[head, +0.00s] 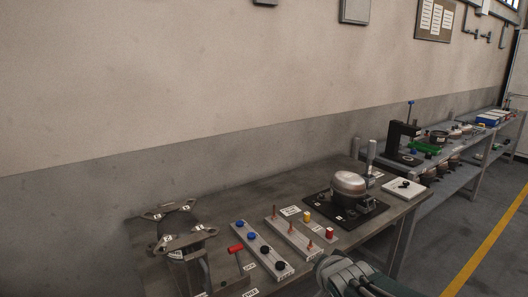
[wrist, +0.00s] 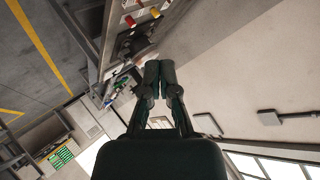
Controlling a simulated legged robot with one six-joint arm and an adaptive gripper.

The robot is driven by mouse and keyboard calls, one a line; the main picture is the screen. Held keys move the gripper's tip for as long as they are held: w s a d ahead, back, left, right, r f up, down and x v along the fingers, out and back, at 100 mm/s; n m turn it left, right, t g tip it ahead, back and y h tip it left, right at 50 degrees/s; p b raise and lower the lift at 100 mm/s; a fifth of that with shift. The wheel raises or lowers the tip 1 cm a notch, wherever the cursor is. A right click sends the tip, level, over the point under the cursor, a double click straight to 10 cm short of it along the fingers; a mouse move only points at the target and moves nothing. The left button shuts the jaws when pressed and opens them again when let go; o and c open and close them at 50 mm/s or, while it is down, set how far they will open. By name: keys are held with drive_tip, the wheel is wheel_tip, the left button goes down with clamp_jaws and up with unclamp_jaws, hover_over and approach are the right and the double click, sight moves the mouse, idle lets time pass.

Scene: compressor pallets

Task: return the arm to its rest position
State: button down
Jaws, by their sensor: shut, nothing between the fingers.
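My gripper (wrist: 159,66) shows in the wrist view with its two dark green fingers together at the tips and nothing between them. It is in the air, with the wall to the right in the picture and the workbench edge (wrist: 108,40) to the upper left. It touches nothing that I can see. In the head view, part of my dark green and grey arm (head: 347,277) shows at the bottom, right of centre, in front of the workbench (head: 225,210). The rest of the arm is out of that view.
The bench holds a compressor (head: 349,186) on a black plate, a white strip with blue and black knobs (head: 262,248), a strip with copper pins (head: 292,236), and a metal fixture (head: 184,240). A second bench (head: 482,143) stands behind at right. The floor (head: 450,235) at right is clear.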

drive_tip(key=s+d+n+g, duration=0.1)
drive_tip(key=s+n+g, duration=0.2)
drive_tip(key=s, duration=0.7)
drive_tip(key=s+d+n+g+h, duration=0.1)
drive_tip(key=s+n, duration=0.3)
drive_tip(key=s, duration=0.6)
drive_tip(key=shift+s+d+r+g, duration=0.15)
drive_tip(key=shift+s+d+g, duration=0.3)
drive_tip(key=shift+g, duration=0.45)
